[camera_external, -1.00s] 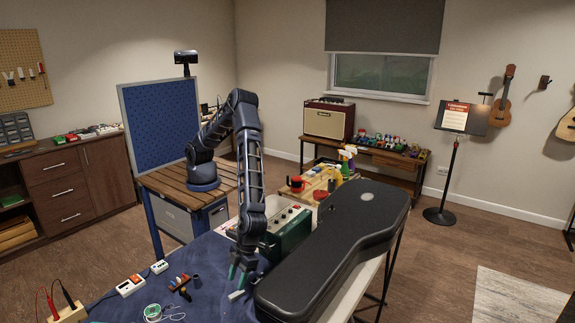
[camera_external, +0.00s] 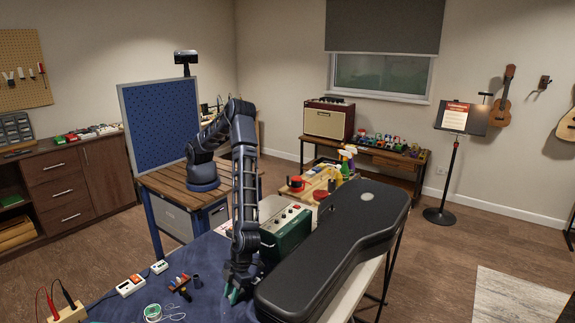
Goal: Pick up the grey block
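My gripper (camera_external: 234,293) points down at the blue cloth (camera_external: 205,308) on the workbench, just left of the black guitar case. Its teal fingertips are low, at or close to the cloth. The small light grey block that showed at this spot a second ago is now hidden by the fingers. I cannot tell whether the fingers are around it, touching it or shut on it.
The black guitar case (camera_external: 345,235) lies close on the right, and a green box with knobs (camera_external: 285,232) stands behind.

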